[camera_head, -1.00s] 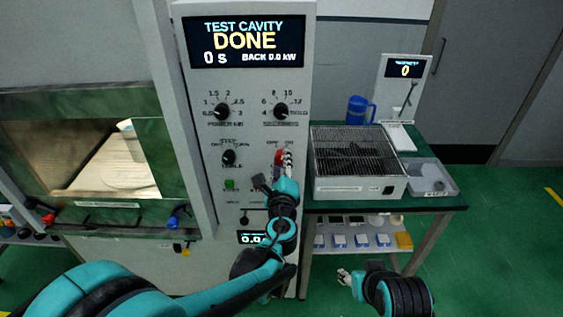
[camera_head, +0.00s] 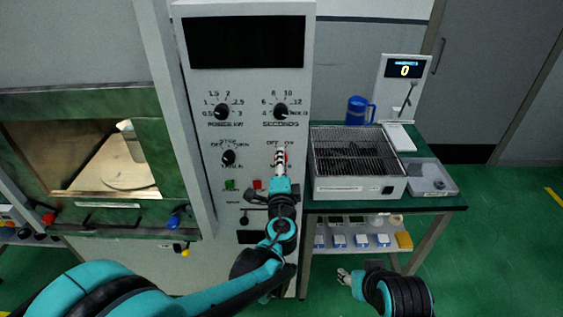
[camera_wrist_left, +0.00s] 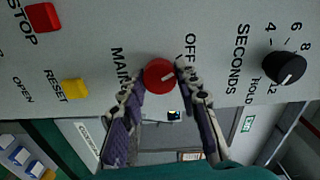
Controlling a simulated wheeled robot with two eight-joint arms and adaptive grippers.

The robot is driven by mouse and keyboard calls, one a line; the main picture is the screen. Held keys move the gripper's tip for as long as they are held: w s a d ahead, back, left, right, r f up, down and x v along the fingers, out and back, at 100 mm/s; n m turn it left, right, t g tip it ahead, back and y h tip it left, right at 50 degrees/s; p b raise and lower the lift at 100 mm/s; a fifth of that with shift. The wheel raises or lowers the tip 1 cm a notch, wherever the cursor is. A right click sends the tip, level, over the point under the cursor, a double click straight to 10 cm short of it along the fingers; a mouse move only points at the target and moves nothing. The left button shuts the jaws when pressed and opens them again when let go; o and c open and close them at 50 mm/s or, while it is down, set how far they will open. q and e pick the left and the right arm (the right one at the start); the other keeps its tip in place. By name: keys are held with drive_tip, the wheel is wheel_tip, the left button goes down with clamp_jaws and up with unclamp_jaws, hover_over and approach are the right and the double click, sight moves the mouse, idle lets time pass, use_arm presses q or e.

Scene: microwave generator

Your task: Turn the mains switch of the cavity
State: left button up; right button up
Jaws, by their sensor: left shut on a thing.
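The red mains switch (camera_wrist_left: 160,76) is a round knob on the grey cavity panel (camera_head: 250,88), with "MAINS" and "OFF" lettering beside it in the left wrist view. My left gripper (camera_head: 280,158) is at the panel, its fingers shut on the knob from both sides; it also shows in the left wrist view (camera_wrist_left: 161,82). In the head view the gripper hides most of the knob. The panel's main display (camera_head: 246,42) is dark. My right gripper (camera_head: 344,276) is low and right, away from the panel; its jaw opening is too small to judge.
The black power knob (camera_head: 222,112) and seconds knob (camera_head: 281,112) sit above the switch. Green (camera_head: 230,184) and red (camera_head: 257,184) buttons sit lower left of it. A bench with a wire-topped box (camera_head: 358,160) and blue mug (camera_head: 359,110) stands right.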

idle(0.4)
use_arm(q)
drive_tip(key=o, duration=1.2)
drive_tip(key=shift+c, duration=0.2)
drive_tip(key=shift+s, duration=0.1)
drive_tip(key=s, duration=1.2)
